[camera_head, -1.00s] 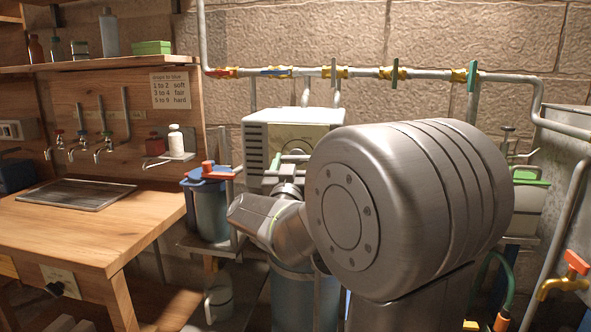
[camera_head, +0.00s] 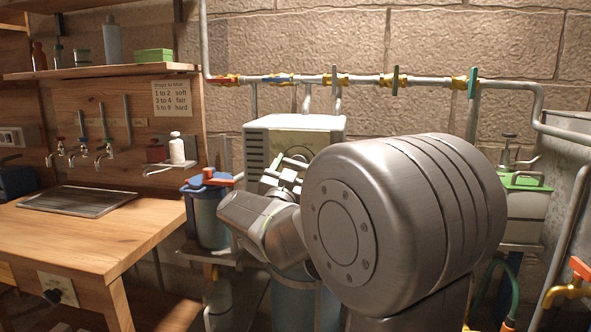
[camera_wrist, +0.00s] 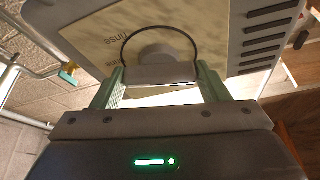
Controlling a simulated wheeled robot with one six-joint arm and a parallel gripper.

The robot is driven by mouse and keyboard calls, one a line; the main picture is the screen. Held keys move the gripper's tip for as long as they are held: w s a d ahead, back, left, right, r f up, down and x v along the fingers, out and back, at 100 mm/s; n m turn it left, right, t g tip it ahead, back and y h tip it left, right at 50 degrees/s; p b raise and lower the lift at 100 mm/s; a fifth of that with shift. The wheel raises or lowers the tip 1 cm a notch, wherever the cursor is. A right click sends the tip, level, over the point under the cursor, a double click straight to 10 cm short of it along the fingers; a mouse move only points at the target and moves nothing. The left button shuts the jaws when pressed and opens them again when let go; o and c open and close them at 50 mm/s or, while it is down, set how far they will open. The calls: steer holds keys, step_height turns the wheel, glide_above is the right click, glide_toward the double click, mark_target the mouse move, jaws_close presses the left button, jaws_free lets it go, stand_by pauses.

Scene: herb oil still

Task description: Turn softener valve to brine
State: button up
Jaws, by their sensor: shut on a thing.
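The softener head (camera_head: 262,137) is a pale box with dark side slots, standing at the middle of the head view. In the wrist view its cream dial plate (camera_wrist: 95,35) shows the word "rinse" at the left, and the picture is tilted. The grey softener valve (camera_wrist: 158,72), a handle on a round dark-rimmed dial, sits between the two green fingers of my gripper (camera_wrist: 158,84). My gripper is shut on the valve handle. In the head view my gripper (camera_head: 284,175) is tilted at the front of the softener head. The "brine" mark cannot be made out.
A wooden bench (camera_head: 90,230) with a metal tray stands at the left. A blue-lidded canister (camera_head: 210,215) stands left of the softener. A pipe with several valves (camera_head: 350,80) runs along the wall behind. A green-topped tank (camera_head: 525,205) stands at the right.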

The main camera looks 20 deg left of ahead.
steer(key=o, duration=1)
steer(key=v, duration=1.3)
steer(key=shift+s+d+f, duration=0.1)
steer(key=shift+s+f, duration=0.1)
steer(key=shift+s, duration=0.15)
